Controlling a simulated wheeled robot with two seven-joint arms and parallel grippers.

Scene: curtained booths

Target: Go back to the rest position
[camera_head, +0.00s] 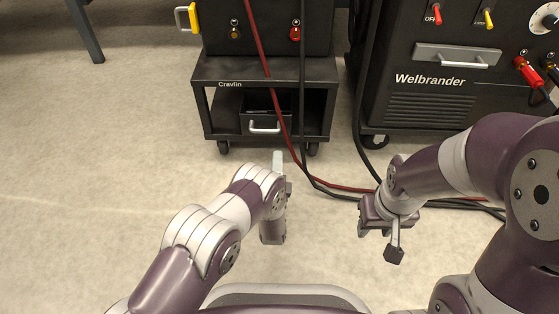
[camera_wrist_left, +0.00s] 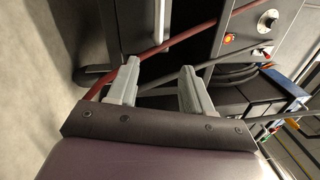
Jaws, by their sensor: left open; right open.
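My left gripper (camera_head: 278,162) is in the lower middle of the head view, in front of the black cart. It is seen edge-on there, so its gap is hard to see. In the left wrist view its two grey fingers (camera_wrist_left: 160,72) stand apart with nothing between them. My right gripper (camera_head: 380,242) is right of it, over the pale floor, pointing down with its fingers apart and empty. Both arms are bent in front of my body.
A black cart marked Cravlin (camera_head: 213,72) and a black machine marked Welbrander (camera_head: 435,110) stand ahead. Red and black cables hang and run on the floor between them and my grippers. The floor (camera_head: 100,160) at left is clear. A dark leg (camera_head: 87,35) is at upper left.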

